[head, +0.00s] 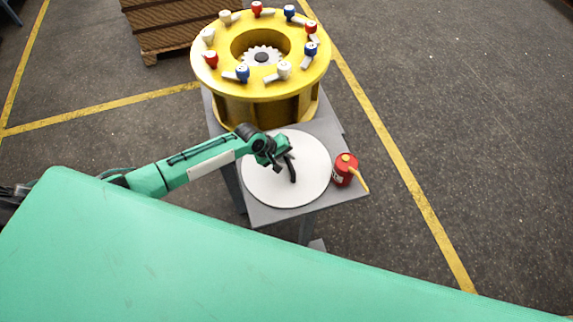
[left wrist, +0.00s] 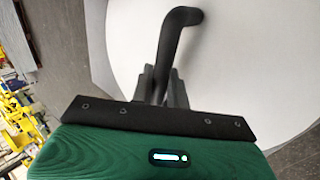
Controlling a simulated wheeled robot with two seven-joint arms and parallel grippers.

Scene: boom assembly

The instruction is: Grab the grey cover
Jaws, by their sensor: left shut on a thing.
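The grey cover (head: 268,190) is a round, pale disc lying on the grey table in the head view. It has a black bent handle (left wrist: 172,50) standing up from its middle. My left gripper (head: 288,158) reaches over the cover from the left. In the left wrist view its two fingers (left wrist: 160,88) are closed around the handle's near end, and the cover (left wrist: 250,60) fills the background. Where the fingers touch the handle is partly hidden in the head view. My right gripper is not in view.
A yellow ring-shaped assembly (head: 222,85) with several red, blue and white pegs stands behind. A wooden pallet (head: 165,30) lies at the back left. Yellow lines mark the open floor.

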